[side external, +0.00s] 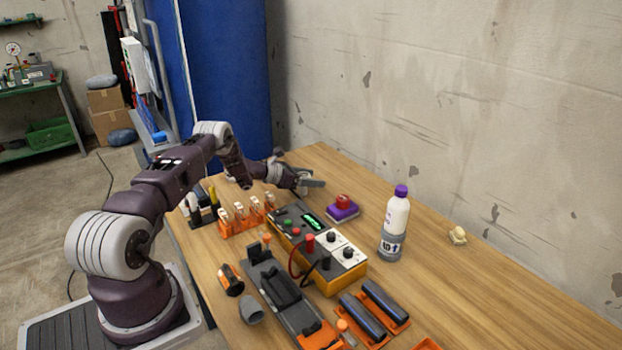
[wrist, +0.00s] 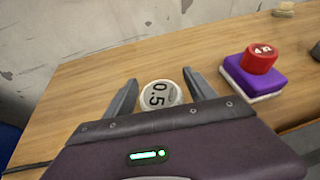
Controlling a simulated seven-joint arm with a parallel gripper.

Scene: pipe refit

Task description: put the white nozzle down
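A round white piece marked "0.5", which looks like the white nozzle (wrist: 161,95), shows in the wrist view between the two fingers of my gripper (wrist: 163,82). The fingers are spread, with a narrow gap visible on each side of it. Its lower part is hidden behind the gripper body, and I cannot tell whether it rests on the table. In the side view my gripper (side external: 312,183) is low over the far left part of the wooden table (side external: 450,290); the nozzle cannot be made out there.
A red knob on a purple block (side external: 342,208) stands right of my gripper. An orange rack (side external: 240,222) with several small pieces and a yellow test box (side external: 345,277) are nearer. A purple-capped bottle (side external: 395,225) stands further right.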

